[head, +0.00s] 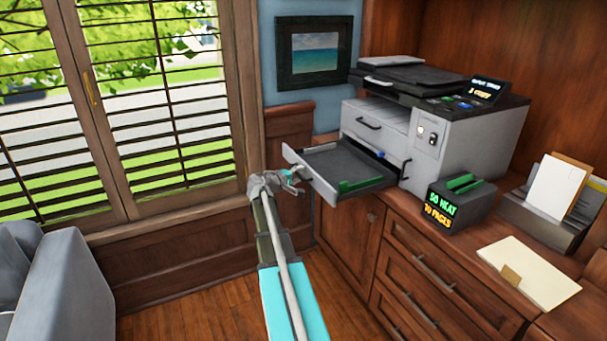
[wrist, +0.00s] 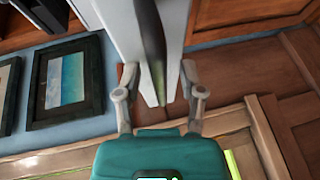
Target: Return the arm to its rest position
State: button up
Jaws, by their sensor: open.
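My arm (head: 287,290) reaches forward from the bottom of the head view. My gripper (head: 292,183) is at its far end, beside the left front corner of the printer's pulled-out paper tray (head: 308,161). In the wrist view my gripper (wrist: 159,88) has its two fingers apart, with nothing held between them. The pale tray edge lies beyond the fingers; I cannot tell whether they touch it. The tray is open and looks empty apart from a green guide inside.
The printer (head: 465,140) stands on a wooden cabinet (head: 420,262). A black box with lit text (head: 459,205), a folder (head: 530,272) and a paper holder (head: 560,230) share its top. A grey armchair (head: 62,290) is at left, below shuttered windows. A framed picture (head: 314,54) hangs behind.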

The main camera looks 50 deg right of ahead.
jog(key=shift+w, duration=0.2)
jog(key=shift+w+a+r+p, duration=0.1)
jog(key=shift+a+r+p, duration=0.15)
jog(key=shift+a+p, duration=0.3)
jog(key=a+r+m+t+y+p, duration=0.15)
jog(key=a+y+p, duration=0.45)
jog(key=a, duration=1)
jog(key=a+r+n+y+p, duration=0.1)
jog(key=a+r+y+p, duration=0.2)
jog(key=a+p, duration=0.9)
jog(key=s+a+r+y+p, duration=0.2)
jog(key=a, duration=0.7)
jog(key=s+a+r+n+g+y+p, duration=0.1)
jog(key=s+a+r+y+p, duration=0.1)
jog(key=a, duration=0.8)
jog(key=s+a+r+y+p, duration=0.2)
jog(key=s+a+p, duration=0.1)
jog(key=a, duration=0.6)
jog(key=shift+s+a+r+y, duration=0.3)
jog(key=shift+s+r+y, duration=0.1)
jog(key=shift+s, duration=0.2)
jog(key=shift+d+g, duration=0.15)
jog(key=shift+g, duration=0.1)
